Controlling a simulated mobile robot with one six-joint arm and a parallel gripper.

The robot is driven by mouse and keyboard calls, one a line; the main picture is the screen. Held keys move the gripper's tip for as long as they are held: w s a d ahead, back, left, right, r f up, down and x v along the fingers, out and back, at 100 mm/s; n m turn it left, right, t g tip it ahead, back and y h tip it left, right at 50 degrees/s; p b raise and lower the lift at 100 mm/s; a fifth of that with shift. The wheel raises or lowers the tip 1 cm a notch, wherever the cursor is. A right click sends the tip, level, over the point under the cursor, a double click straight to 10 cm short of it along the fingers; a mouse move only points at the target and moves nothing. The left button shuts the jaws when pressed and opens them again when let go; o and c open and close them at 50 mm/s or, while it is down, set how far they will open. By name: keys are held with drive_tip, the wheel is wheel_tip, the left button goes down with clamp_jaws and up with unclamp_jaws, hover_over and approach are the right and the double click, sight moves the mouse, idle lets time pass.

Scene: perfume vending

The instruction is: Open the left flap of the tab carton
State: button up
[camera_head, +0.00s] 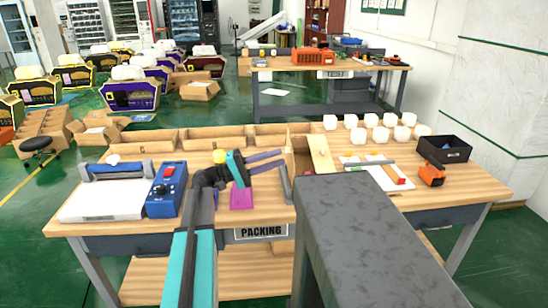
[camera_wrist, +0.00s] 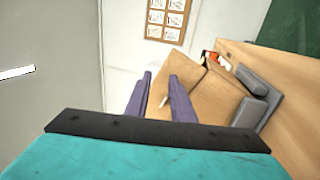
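The cardboard tab carton (camera_head: 320,155) stands near the middle of the packing table, with a tan panel slanting up. In the wrist view, broad tan carton panels (camera_wrist: 212,97) lie beyond and to the right of my fingers. I cannot tell which panel is the left flap. My gripper (camera_head: 283,157) is just left of the carton, its two purple fingers pointing toward it. In the wrist view my gripper (camera_wrist: 160,82) is open, with a clear gap between the fingers. The right finger overlaps the carton panel in that view; contact cannot be told. My arm hides part of the table.
A blue device (camera_head: 166,190) and a white-bedded machine (camera_head: 105,195) stand at the left. A magenta piece (camera_head: 242,198) lies below my gripper. Cardboard bins (camera_head: 210,141) line the back. White lumps, a black tray (camera_head: 444,149) and an orange tool (camera_head: 432,174) are at the right.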

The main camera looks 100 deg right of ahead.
drive_tip(key=shift+w+a+r, duration=0.1)
drive_tip(key=shift+w+a, duration=0.1)
drive_tip(key=shift+a, duration=0.6)
drive_tip(key=shift+w+a+r, duration=0.1)
drive_tip(key=shift+w+a, duration=0.05)
drive_tip(key=shift+a, duration=0.7)
drive_tip(key=shift+w+a, duration=0.2)
drive_tip(key=shift+a, duration=0.6)
drive_tip(key=shift+c, duration=0.4)
